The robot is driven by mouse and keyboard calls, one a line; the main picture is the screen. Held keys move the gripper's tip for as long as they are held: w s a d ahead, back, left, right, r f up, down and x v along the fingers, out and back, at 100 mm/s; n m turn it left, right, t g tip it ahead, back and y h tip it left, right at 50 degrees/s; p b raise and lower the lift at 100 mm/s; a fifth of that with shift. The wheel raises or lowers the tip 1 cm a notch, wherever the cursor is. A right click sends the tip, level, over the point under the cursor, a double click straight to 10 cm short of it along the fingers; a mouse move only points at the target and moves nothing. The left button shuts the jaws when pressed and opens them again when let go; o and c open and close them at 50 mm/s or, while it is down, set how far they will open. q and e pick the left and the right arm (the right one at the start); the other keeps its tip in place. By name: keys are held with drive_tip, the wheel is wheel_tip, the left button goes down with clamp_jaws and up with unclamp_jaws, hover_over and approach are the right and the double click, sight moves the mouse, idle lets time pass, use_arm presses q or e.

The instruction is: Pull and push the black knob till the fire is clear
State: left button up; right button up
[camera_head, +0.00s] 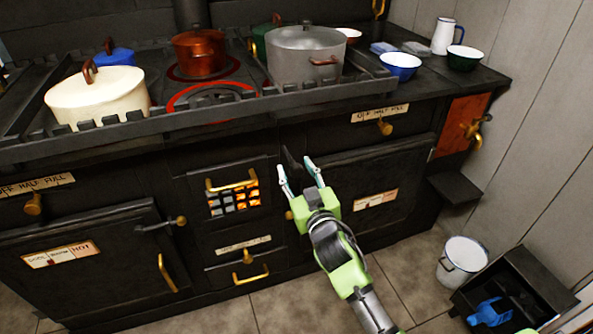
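The black stove has a small fire window (235,199) in its middle, with orange glow and grey patches behind a dark grid and a brass handle above it. A dark, pointed shape, apparently the black knob (290,158), stands out from the stove front to the right of the window, dim against the black metal. My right gripper (297,166) comes up from the lower right, its two pale fingers spread apart just below and around that shape. I cannot tell whether they touch it. My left gripper is out of view.
A cream pot (98,98), a copper pot (200,55) and a grey pot (305,58) stand on the stove top, behind a raised rail (200,110). A brass tap (474,130) juts out at right. A white bucket (462,262) and a dark box (540,275) stand on the floor.

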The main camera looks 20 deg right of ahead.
drive_tip(key=s, duration=1.2)
drive_tip(key=shift+a, duration=0.1)
